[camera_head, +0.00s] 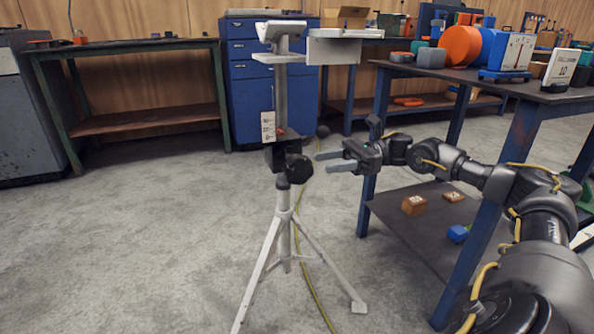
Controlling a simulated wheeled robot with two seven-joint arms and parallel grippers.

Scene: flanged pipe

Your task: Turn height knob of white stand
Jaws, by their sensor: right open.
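The white stand (283,100) is a tripod with a vertical post, upright on the concrete floor. A black clamp sits partway up the post, with a large dark knob (299,168) on its front right side. A small dark ball (323,131) shows just right of the post, above that knob; how it is attached is hard to see. My right gripper (321,163) reaches in from the right with its two fingers apart and empty. My left gripper is not in view.
A blue-legged workbench (520,93) stands at the right, with its lower shelf (430,228) near my right arm. A yellow cable (309,275) lies on the floor behind the stand. A green table (130,45) and blue cabinet (245,95) stand behind. Floor at left is clear.

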